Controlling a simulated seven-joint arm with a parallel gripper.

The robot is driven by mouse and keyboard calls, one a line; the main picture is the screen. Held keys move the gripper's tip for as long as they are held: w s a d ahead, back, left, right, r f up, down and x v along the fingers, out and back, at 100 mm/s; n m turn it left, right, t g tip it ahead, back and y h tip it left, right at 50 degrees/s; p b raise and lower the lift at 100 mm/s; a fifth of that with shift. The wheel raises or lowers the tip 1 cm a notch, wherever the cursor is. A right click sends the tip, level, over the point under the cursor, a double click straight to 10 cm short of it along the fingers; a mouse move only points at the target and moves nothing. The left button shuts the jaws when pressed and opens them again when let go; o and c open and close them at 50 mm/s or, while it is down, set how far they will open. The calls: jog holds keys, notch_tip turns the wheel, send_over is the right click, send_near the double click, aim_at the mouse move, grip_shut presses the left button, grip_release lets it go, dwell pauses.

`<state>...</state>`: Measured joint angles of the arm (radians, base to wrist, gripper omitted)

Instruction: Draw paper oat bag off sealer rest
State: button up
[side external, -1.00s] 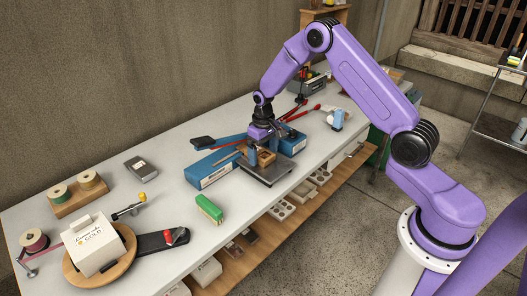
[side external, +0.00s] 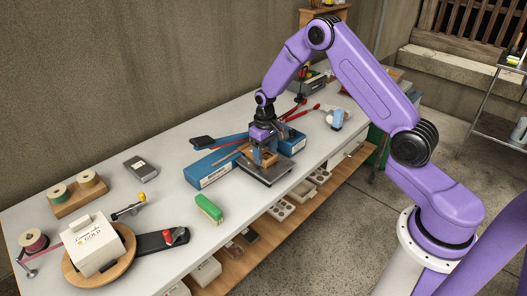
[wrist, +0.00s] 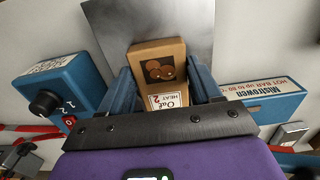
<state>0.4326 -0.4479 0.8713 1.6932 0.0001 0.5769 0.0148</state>
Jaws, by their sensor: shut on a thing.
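The paper oat bag (wrist: 158,72) is a small brown packet with a cookie picture and a white oat label. In the wrist view it stands between the two blue fingers of my gripper (wrist: 162,84), which is shut on it. In the side view my gripper (side external: 263,157) reaches down at the sealer, and the bag (side external: 269,158) is mostly hidden by a finger. The bag is over the grey metal rest plate (side external: 270,178); I cannot tell whether it touches it. The blue sealer (side external: 212,170) shows its knob end (wrist: 62,88) and hot-bar label end (wrist: 268,98) in the wrist view.
The table front beside the plate is clear.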

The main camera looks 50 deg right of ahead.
jog(key=shift+s+r, duration=0.15)
jog(key=shift+s, duration=2.3)
jog(key=o, duration=0.8)
